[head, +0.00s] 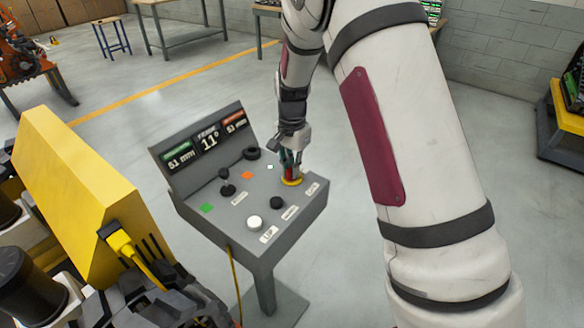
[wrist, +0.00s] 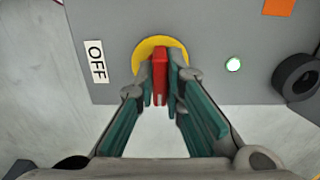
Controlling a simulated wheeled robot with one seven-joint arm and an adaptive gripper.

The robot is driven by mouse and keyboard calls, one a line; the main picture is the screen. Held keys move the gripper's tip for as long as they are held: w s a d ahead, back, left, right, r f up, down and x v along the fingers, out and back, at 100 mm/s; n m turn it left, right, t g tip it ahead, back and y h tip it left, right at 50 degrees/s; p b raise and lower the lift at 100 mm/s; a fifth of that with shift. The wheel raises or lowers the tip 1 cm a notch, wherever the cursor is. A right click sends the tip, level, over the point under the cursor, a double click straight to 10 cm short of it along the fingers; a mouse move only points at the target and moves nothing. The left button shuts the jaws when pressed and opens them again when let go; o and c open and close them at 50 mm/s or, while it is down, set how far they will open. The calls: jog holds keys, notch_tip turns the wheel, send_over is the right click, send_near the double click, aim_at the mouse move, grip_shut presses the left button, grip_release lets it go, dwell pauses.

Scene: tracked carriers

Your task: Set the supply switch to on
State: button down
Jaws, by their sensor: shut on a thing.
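The supply switch is a red handle (wrist: 159,75) on a round yellow base (wrist: 150,46), at the right side of the grey console (head: 235,222). My gripper (wrist: 160,80) is shut on the red handle, with a finger on each side of it. In the head view my gripper (head: 290,165) reaches down onto the switch, and its yellow base (head: 292,182) shows beneath the fingers. An OFF label (wrist: 96,61) lies to the left of the yellow base in the wrist view. A small lit lamp (wrist: 233,65) with a green rim lies to the right of it.
The console panel also bears a black joystick (head: 227,186), a black knob (head: 277,202), a white button (head: 254,222) and a black ring-shaped control (head: 251,154). Display screens (head: 208,136) stand along its back. A yellow machine (head: 75,190) is close on the left.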

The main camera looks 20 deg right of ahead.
dwell(0.3)
jog(key=c, duration=1.7)
grip_release()
notch_tip(320, 180, up, 12)
jog(key=shift+r, duration=0.1)
